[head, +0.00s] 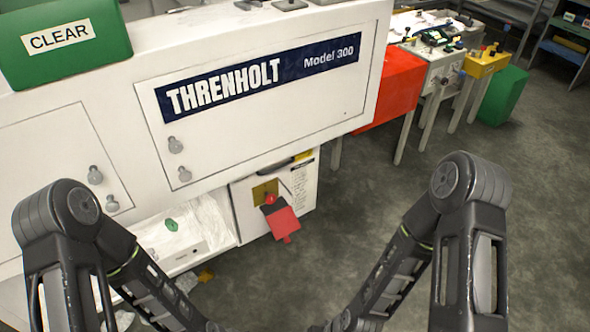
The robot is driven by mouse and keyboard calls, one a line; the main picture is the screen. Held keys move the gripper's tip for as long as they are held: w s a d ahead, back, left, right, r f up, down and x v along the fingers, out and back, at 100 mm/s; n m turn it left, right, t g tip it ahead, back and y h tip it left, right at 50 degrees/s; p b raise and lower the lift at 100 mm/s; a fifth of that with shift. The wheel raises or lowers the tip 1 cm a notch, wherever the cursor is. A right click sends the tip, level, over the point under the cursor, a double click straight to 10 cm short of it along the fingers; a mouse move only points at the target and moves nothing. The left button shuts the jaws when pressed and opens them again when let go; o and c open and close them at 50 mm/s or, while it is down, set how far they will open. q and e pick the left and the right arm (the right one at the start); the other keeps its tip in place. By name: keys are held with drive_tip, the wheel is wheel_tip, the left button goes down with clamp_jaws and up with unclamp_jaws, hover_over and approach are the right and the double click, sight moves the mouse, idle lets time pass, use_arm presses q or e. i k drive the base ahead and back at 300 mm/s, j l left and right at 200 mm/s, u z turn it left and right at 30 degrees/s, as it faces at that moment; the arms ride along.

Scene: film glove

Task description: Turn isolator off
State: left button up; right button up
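The isolator (270,199) appears to be the small red knob on a yellow plate, on the white cabinet (307,182) under the machine. A red tag-like piece (284,222) hangs just below the knob and partly covers the plate. The knob's exact position is too small to read. My two arms come in from the left and right, and their forearms run down to the bottom edge. Neither gripper shows. No part of my arms touches the isolator.
The white THRENHOLT machine body (330,95) overhangs the cabinet. A green CLEAR box (70,40) sits at its upper left. Left of the cabinet is a low shelf (217,239) with clear plastic film. A red box (396,88) stands right. The grey floor (385,185) right of the cabinet is open.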

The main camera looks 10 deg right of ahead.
sight(270, 198)
drive_tip(key=i+l+z, duration=0.2)
drive_tip(key=i+z, duration=0.75)
drive_tip(key=k+l, duration=0.05)
drive_tip(key=k, duration=0.05)
